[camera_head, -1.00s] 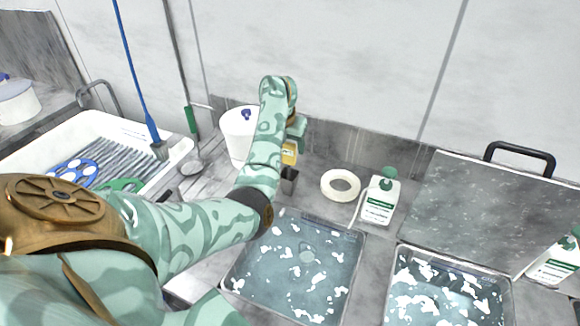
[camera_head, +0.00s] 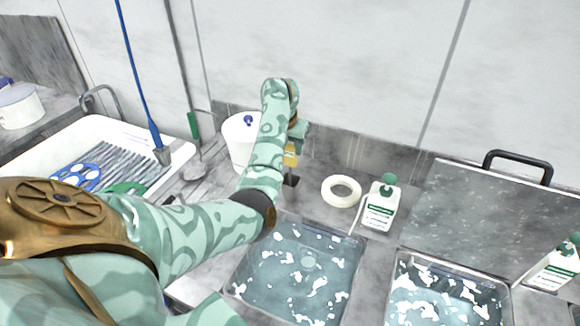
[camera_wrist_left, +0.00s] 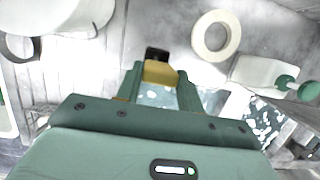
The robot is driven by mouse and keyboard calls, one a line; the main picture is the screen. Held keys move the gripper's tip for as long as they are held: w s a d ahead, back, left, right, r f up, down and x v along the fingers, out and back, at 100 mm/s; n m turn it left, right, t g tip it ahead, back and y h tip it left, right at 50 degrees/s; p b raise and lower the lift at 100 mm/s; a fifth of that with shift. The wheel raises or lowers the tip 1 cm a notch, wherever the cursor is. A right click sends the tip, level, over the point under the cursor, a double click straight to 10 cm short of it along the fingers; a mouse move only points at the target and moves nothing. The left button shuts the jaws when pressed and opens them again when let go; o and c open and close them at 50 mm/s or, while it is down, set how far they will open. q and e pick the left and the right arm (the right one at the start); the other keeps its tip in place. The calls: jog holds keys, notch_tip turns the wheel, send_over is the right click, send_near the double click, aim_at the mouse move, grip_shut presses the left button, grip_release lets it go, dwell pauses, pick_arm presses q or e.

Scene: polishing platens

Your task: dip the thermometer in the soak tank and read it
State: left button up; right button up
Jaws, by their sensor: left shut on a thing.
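My left gripper (camera_head: 294,150) is shut on a yellow block-like thing with a dark end, which may be the thermometer (camera_head: 291,160). In the left wrist view the yellow body (camera_wrist_left: 160,73) sits between the fingers (camera_wrist_left: 160,88), with its black end beyond them. No display or reading shows. The gripper is over the counter behind the near left tank (camera_head: 240,284), not over its water. That tank and a second tank (camera_head: 392,300) to its right hold water with white patches on it. I cannot tell which is the soak tank. My right gripper is out of view.
A white tape ring (camera_head: 328,200) and a white bottle with green cap (camera_head: 380,208) stand right of the gripper. A white tub (camera_head: 238,150) stands left of it. A grey handled panel (camera_head: 490,215) leans behind the right tank.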

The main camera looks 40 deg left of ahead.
pick_arm(q)
jog(key=shift+r+p, duration=3)
jog(key=shift+r, duration=0.65)
jog(key=shift+f, duration=0.1)
notch_tip(320, 180, down, 8)
jog(key=b, duration=0.7)
